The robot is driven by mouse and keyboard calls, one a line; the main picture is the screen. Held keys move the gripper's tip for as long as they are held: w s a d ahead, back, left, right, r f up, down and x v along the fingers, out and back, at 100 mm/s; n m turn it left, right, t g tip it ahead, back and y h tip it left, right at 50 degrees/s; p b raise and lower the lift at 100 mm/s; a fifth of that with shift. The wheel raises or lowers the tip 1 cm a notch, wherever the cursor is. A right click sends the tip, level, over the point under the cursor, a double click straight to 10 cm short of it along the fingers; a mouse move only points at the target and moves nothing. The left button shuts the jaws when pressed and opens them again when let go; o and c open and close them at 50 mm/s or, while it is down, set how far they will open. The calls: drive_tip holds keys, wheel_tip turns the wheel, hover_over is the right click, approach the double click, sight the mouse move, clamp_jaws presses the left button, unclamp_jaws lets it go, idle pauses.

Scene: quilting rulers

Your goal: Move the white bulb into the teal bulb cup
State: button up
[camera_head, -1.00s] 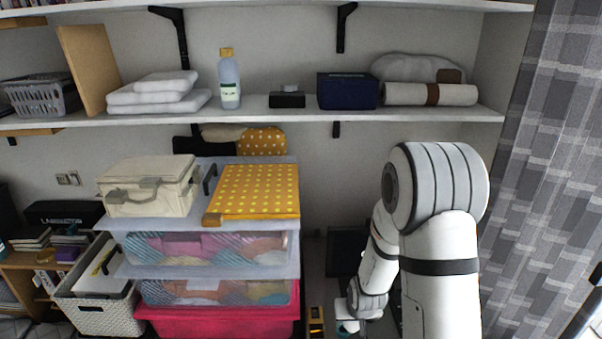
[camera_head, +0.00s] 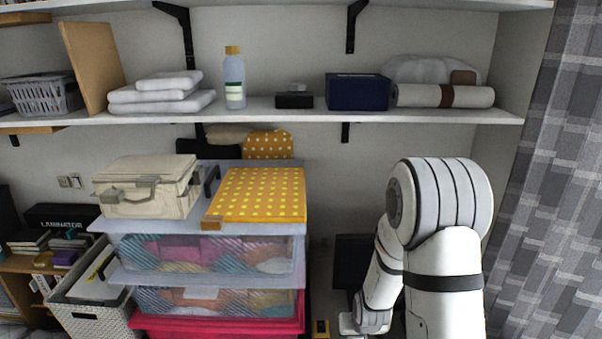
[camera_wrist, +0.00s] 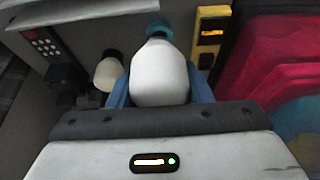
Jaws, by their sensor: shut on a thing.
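In the wrist view, my gripper (camera_wrist: 160,92) has its blue fingers shut on the white bulb (camera_wrist: 160,75), one on each side. The bulb's narrow end points away from the gripper, towards the top of the picture. The teal bulb cup (camera_wrist: 158,30) shows right at that narrow end. The bulb hides part of the cup, and I cannot tell whether the two touch. In the head view my gripper is at the bottom edge and its fingers, the bulb and the cup cannot be made out.
A cream bulb-like thing (camera_wrist: 107,74) with a dark end stands close left of my gripper. A yellow device (camera_wrist: 208,38) is close right, before a red bin (camera_wrist: 275,50). A dark keypad device (camera_wrist: 45,42) lies farther left. Stacked clear drawers (camera_head: 205,252) stand left of my arm.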

drive_tip(key=shift+f, duration=0.6)
drive_tip(key=shift+r, duration=0.2)
drive_tip(key=shift+w+f+b, duration=0.15)
drive_tip(key=shift+f+b, duration=0.05)
drive_tip(key=shift+b, duration=0.2)
drive_tip(key=shift+w+d+r+m+h+b, duration=0.15)
drive_tip(key=shift+w+m+b, duration=0.5)
drive_tip(key=shift+b, duration=2.6)
drive_tip(key=shift+w+a+r+m+h+b, duration=0.2)
drive_tip(key=shift+w+b, duration=0.75)
drive_tip(key=shift+b, duration=2.35)
drive_tip(key=shift+w+d+r+m+h+b, duration=0.2)
drive_tip(key=shift+w+m+b, duration=0.55)
drive_tip(key=shift+b, duration=2.5)
